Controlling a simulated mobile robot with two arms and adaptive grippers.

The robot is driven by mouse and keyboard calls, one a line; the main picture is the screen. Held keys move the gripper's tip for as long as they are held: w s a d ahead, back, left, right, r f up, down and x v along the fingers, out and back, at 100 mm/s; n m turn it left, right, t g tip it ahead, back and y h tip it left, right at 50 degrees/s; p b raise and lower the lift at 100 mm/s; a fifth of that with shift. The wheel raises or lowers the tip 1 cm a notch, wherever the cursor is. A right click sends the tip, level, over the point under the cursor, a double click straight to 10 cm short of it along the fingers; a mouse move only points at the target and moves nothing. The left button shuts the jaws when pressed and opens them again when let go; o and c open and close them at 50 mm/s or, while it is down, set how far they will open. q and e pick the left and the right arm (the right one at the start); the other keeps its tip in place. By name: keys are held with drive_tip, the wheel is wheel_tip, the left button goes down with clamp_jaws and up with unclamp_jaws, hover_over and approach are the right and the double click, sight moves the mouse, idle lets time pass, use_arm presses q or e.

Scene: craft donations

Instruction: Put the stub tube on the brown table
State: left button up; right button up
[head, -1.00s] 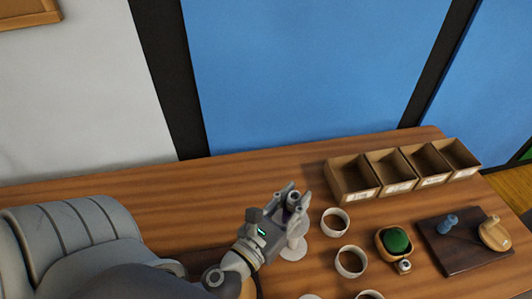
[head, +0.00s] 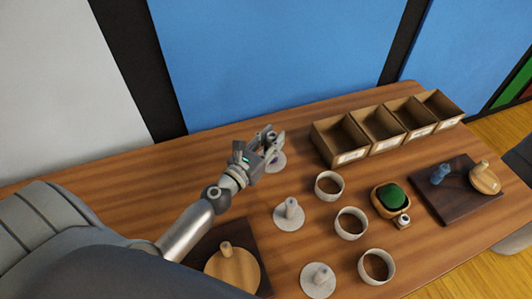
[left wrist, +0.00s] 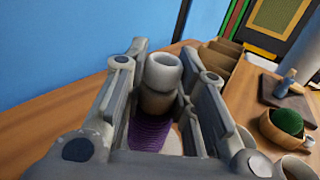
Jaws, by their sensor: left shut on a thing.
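My left gripper (head: 270,141) is shut on a grey tube with a paler, open-ended top. This tube (left wrist: 160,82) stands between the fingers in the left wrist view, with a purple ribbed part (left wrist: 150,133) just below it. I cannot tell whether the purple part belongs to the tube. In the head view the fingers hide most of it. A pale round base (head: 279,164) shows beneath the gripper; contact with it cannot be told. The brown wooden table (head: 130,190) lies under everything. My right gripper is not in view.
Other pale bases with posts stand nearby (head: 289,214) and at the front (head: 318,281). Pale rings (head: 330,195), open cardboard boxes (head: 350,157), a green cushion (head: 392,195) and dark boards (head: 462,203) crowd the right. The table's back left is clear.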

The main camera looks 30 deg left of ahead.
sight(266, 148)
use_arm(q)
drive_tip(key=f, duration=0.1)
drive_tip(key=w+a+f+b, duration=0.1)
drive_tip(key=a+f+b, duration=0.1)
drive_tip(key=shift+w+f, duration=0.35)
drive_tip(key=shift+w+a+f+b, duration=0.25)
drive_tip(key=shift+a+f+b, duration=0.05)
drive_tip(key=shift+f+b, duration=0.1)
wheel_tip(266, 148, down, 3)
drive_tip(key=shift+w+a+f+b, duration=0.1)
drive_tip(key=shift+w+a+b, duration=0.05)
drive_tip(key=shift+b, duration=1)
drive_tip(key=shift+f, duration=0.1)
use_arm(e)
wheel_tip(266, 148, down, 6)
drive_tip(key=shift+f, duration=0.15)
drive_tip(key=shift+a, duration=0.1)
use_arm(q)
drive_tip(key=shift+f, duration=0.1)
drive_tip(key=o, duration=0.9)
drive_tip(key=shift+c, duration=0.2)
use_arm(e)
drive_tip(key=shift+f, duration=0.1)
